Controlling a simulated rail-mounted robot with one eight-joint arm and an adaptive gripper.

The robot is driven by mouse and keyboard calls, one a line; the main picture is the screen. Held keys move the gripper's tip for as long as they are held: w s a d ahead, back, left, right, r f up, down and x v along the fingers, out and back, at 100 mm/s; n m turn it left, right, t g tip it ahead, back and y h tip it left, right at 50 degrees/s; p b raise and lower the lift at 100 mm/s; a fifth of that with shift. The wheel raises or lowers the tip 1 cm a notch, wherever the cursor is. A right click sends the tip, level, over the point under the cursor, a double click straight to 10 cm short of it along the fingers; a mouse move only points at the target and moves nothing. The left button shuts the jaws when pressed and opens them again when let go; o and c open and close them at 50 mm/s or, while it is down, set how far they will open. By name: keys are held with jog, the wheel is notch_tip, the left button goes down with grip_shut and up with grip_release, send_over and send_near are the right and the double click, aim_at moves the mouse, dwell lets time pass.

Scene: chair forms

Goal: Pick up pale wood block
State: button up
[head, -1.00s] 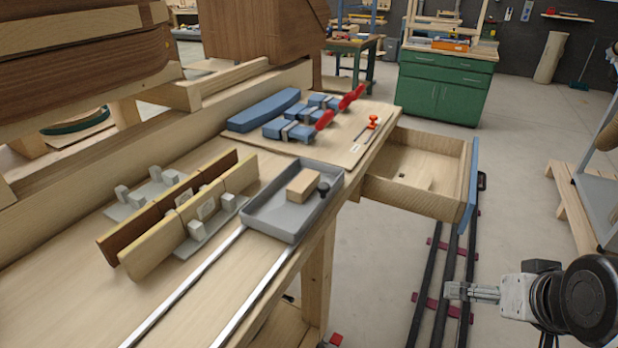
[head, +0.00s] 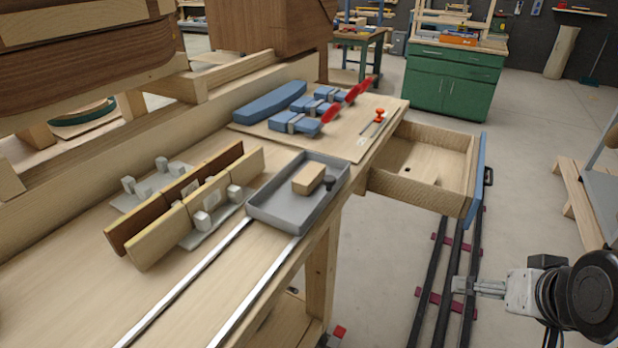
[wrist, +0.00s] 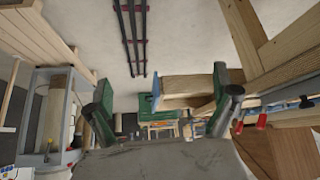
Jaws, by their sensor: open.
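The pale wood block (head: 309,178) lies in a shallow grey tray (head: 263,215) on the workbench, beside a small dark knob-shaped thing (head: 329,182). My gripper (head: 466,287) is at the lower right in the head view, over the floor and rails, well to the right of the tray and apart from it. In the wrist view my gripper (wrist: 163,108) has its two fingers spread wide with nothing between them. The block cannot be made out in the wrist view.
An open drawer (head: 425,165) with a blue front sticks out from the bench between tray and gripper side. Blue forms with red-handled clamps (head: 295,122) lie on a board behind the tray. Wooden fences (head: 190,205) stand left of it. Two metal strips run along the bench front.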

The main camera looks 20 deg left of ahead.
jog(key=shift+r, duration=0.1)
notch_tip(320, 180, up, 14)
jog(key=n+g+y+p, duration=0.1)
jog(key=n+g+p, duration=0.6)
jog(key=n+p, duration=0.9)
send_over(309, 172)
jog(key=d, duration=0.1)
jog(key=shift+m, duration=0.4)
jog(key=f, duration=0.4)
jog(key=f+p, duration=0.1)
jog(key=f, duration=0.3)
jog(key=a+f+p, duration=0.1)
jog(key=f, duration=0.3)
jog(key=shift+f, duration=0.4)
jog(key=shift+c, duration=0.2)
